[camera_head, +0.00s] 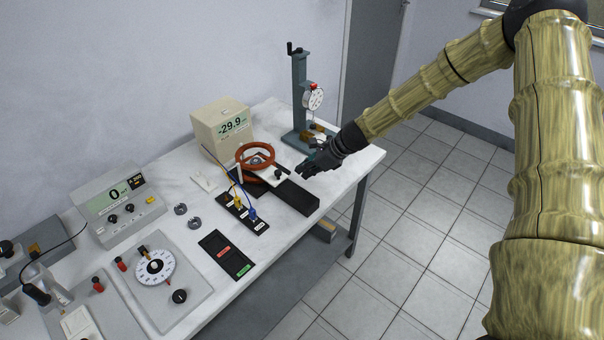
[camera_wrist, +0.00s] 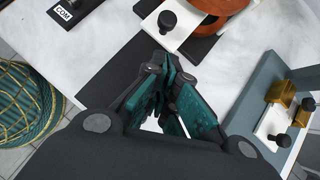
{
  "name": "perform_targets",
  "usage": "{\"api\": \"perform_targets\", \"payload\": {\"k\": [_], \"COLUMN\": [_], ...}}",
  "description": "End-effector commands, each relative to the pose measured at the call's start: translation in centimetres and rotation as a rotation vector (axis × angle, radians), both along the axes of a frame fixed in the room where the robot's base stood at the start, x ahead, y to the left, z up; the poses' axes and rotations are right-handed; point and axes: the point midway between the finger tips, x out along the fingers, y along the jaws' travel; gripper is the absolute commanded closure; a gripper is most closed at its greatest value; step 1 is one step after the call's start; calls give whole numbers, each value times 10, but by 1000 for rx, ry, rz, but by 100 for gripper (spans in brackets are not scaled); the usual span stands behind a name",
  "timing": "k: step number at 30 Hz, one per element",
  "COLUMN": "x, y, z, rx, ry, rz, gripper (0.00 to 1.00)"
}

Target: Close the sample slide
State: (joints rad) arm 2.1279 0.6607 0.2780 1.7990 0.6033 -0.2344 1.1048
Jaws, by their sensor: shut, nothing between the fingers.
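The sample slide looks to be the white plate with a black knob (camera_head: 278,174) that sticks out at the near side of the red-brown ring coils (camera_head: 256,154), above a black base (camera_head: 294,198). In the wrist view its white plate and black knob (camera_wrist: 167,21) show at the top, beside the brown coil (camera_wrist: 220,6). How far the plate reaches under the coils is hidden. My gripper (camera_head: 304,174) is shut and empty, just right of the knob in the head view. In the wrist view the fingertips (camera_wrist: 163,68) are below the knob, apart from it.
A dial gauge stand (camera_head: 301,95) stands at the back right, close to my gripper; its white plate with a black knob (camera_wrist: 275,130) shows at right in the wrist view. A meter reading -29.9 (camera_head: 225,128) is behind the coils. A terminal strip (camera_head: 242,213) with cables lies left.

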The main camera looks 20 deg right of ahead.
Motion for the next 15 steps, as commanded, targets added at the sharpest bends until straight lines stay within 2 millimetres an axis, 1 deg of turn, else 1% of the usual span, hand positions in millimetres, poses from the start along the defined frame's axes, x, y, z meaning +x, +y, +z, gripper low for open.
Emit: {"api": "perform_targets", "payload": {"k": [15], "x": [-20], "y": [-31], "z": [39], "rx": [-1], "ry": [0], "rz": [-1], "gripper": [100]}}
